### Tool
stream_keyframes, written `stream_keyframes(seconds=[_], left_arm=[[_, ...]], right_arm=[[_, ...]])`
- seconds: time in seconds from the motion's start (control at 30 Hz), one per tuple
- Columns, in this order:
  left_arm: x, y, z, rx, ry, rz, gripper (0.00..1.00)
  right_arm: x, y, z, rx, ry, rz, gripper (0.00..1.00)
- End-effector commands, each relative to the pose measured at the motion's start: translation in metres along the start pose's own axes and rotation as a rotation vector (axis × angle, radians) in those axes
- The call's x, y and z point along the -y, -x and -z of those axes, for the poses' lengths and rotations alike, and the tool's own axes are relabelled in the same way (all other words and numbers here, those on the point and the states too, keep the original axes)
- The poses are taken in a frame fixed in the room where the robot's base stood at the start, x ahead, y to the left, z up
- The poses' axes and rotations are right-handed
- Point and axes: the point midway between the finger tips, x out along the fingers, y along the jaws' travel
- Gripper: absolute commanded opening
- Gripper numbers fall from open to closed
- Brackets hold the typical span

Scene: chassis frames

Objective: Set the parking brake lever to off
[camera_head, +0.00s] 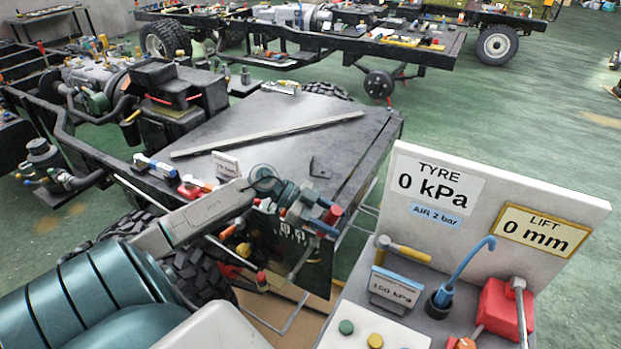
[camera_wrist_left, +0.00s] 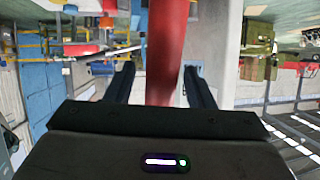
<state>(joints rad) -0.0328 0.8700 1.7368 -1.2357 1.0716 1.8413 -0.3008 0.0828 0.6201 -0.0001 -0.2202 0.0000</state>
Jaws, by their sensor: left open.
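My left gripper (camera_head: 313,208) reaches in from the left to the near edge of the dark chassis deck. A red grip (camera_head: 333,214), which looks like the parking brake lever's, shows at its fingertips. In the left wrist view, the red lever (camera_wrist_left: 167,50) stands between the two spread fingers of the gripper (camera_wrist_left: 160,88). I see space between the lever and the left finger; whether the lever touches the right one is unclear. The lever's lower end is hidden by the gripper body. No off marking is readable. My right gripper is not in view.
A grey console with a white panel (camera_head: 575,205) reading "0 kPa" and "0 mm" stands at the right. It carries a blue hose (camera_head: 470,262) and a red block (camera_head: 503,308). A loose bar (camera_head: 268,134) lies on the deck. Green floor is open behind the panel.

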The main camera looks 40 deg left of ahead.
Motion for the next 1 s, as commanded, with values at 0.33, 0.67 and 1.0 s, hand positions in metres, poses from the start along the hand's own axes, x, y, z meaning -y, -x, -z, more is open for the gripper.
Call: stream_keyframes(seconds=[0.33,0.67,1.0], left_arm=[[-0.001,0.045,-0.002,0.006,0.000,-0.004,0.49],[-0.001,0.075,0.000,0.003,0.002,-0.005,0.49],[0.000,0.081,0.001,0.001,0.001,-0.002,0.49]], right_arm=[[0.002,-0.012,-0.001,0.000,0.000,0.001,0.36],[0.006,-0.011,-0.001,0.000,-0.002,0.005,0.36],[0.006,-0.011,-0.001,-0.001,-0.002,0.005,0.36]])
